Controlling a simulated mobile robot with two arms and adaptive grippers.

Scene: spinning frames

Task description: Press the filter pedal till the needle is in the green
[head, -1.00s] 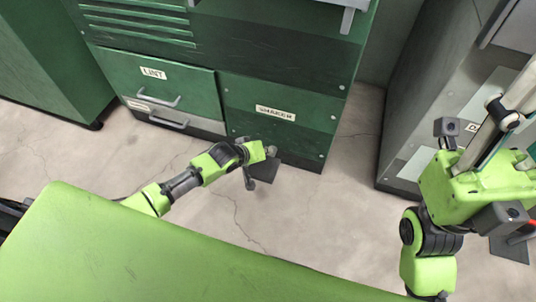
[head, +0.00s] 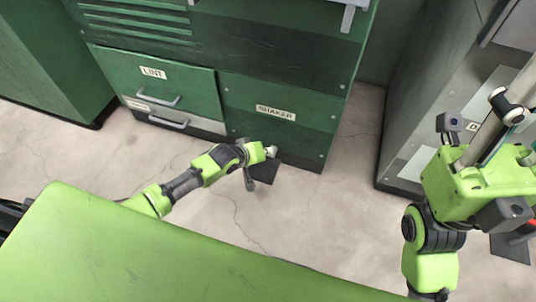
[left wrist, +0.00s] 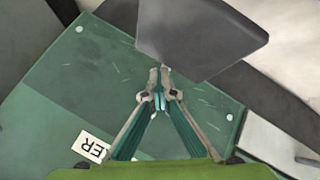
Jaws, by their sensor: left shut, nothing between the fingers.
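A flat dark grey pedal (head: 265,174) lies low at the foot of the green cabinet, below the SHAKER label; I see no filter label on it. It also shows as a grey plate in the left wrist view (left wrist: 200,35). My left gripper (head: 271,151) is shut and empty. In the left wrist view its tips (left wrist: 160,76) are at the lower edge of the plate; I cannot tell whether they touch it. No gauge or needle is in view.
The green cabinet has a SHAKER panel (head: 275,113) and a LINT drawer (head: 155,80) with handles. A grey cabinet (head: 410,130) stands at the right. Another dark plate (head: 512,249) with a red part shows at the lower right. Concrete floor (head: 330,225) is open between.

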